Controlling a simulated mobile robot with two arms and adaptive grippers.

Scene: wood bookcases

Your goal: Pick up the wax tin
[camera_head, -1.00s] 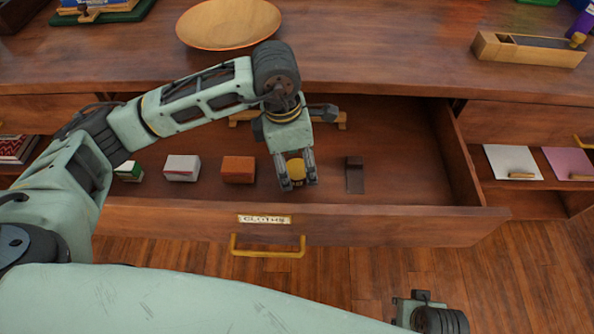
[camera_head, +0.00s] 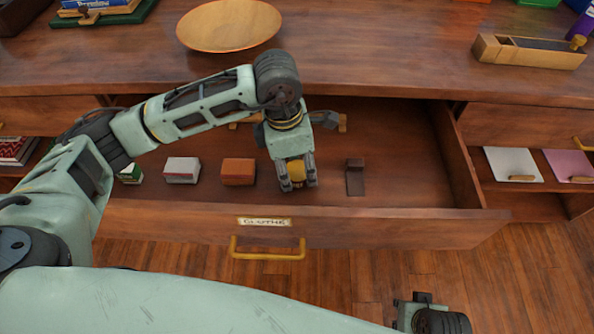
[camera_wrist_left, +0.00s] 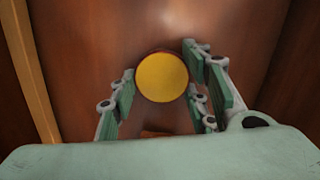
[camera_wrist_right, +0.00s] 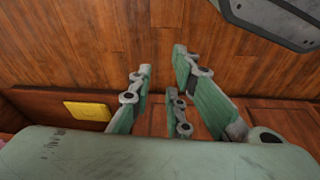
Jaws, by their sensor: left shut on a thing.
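The wax tin (camera_head: 297,171) is a small round tin with a yellow top, inside the open drawer (camera_head: 400,160). In the left wrist view the tin (camera_wrist_left: 162,77) sits between the fingers as a yellow disc with a dark rim. My left gripper (camera_head: 298,180) points down into the drawer and is shut on the tin, one finger on each side. The fingers partly hide the tin in the head view, and I cannot tell whether it touches the drawer floor. My right gripper (camera_wrist_right: 160,100) is empty with its fingers apart, low in front of the drawers.
In the drawer stand an orange-brown box (camera_head: 238,172), a white box (camera_head: 182,170) and a green-and-white box (camera_head: 131,174) left of the gripper. A dark brown block (camera_head: 355,177) lies to its right. A wooden bowl (camera_head: 228,25) stands on the top.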

